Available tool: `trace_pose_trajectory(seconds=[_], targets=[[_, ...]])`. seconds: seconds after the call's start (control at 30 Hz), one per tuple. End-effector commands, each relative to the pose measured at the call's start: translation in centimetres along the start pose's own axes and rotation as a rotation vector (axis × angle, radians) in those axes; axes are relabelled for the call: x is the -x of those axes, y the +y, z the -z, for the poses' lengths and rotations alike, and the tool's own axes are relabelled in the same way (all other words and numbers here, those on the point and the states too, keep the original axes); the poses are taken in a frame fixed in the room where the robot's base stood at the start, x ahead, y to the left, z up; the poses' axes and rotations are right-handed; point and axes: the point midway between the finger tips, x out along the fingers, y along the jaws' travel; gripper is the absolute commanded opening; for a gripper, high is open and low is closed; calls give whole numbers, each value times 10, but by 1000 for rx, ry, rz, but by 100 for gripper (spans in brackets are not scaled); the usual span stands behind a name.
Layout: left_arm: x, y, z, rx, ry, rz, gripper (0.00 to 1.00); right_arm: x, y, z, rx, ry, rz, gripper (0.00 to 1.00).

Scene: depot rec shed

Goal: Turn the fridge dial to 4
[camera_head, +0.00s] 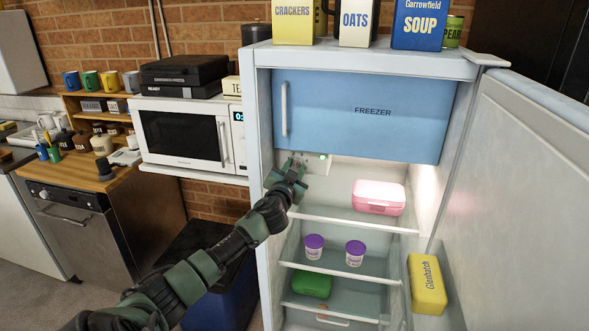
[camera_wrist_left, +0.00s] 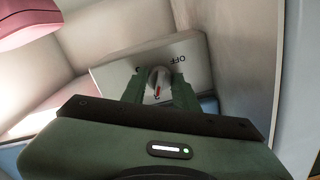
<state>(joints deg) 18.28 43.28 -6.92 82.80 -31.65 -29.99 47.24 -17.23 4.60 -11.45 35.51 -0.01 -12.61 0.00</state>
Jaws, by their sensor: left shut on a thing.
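The fridge (camera_head: 256,180) stands open with its door swung to the right. My left gripper (camera_head: 297,168) reaches into the upper part of the fridge, just below the blue freezer door (camera_head: 365,113). In the left wrist view my left gripper (camera_wrist_left: 158,90) is shut on the dial (camera_wrist_left: 158,82), a pale knob with a red pointer mark. The dial sits on a light panel (camera_wrist_left: 115,75) marked "OFF", which appears upside down in this view. Other numbers on the panel are hidden or too small to read. The right gripper is not in view.
A pink box (camera_head: 379,197) sits on the top shelf right of my gripper. Two purple-lidded tubs (camera_head: 314,247) and a green container (camera_head: 311,284) are lower down. A yellow box (camera_head: 427,284) is in the door. A microwave (camera_head: 185,135) stands to the left.

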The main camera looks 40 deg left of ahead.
Motion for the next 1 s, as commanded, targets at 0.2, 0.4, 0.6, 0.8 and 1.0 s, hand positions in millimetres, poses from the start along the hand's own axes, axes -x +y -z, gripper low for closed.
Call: trace_pose_trajectory(seconds=[0.2, 0.4, 0.6, 0.8, 1.0], targets=[[0, 0, 0, -91, -1, -1, 0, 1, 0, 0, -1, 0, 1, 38], [0, 0, 0, -246, -1, -1, 0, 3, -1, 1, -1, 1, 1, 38], [0, -1, 0, -430, -2, -1, 0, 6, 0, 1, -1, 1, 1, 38], [0, -1, 0, -597, -2, -2, 0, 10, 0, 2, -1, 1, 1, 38], [0, -1, 0, -729, -2, -2, 0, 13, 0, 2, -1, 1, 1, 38]])
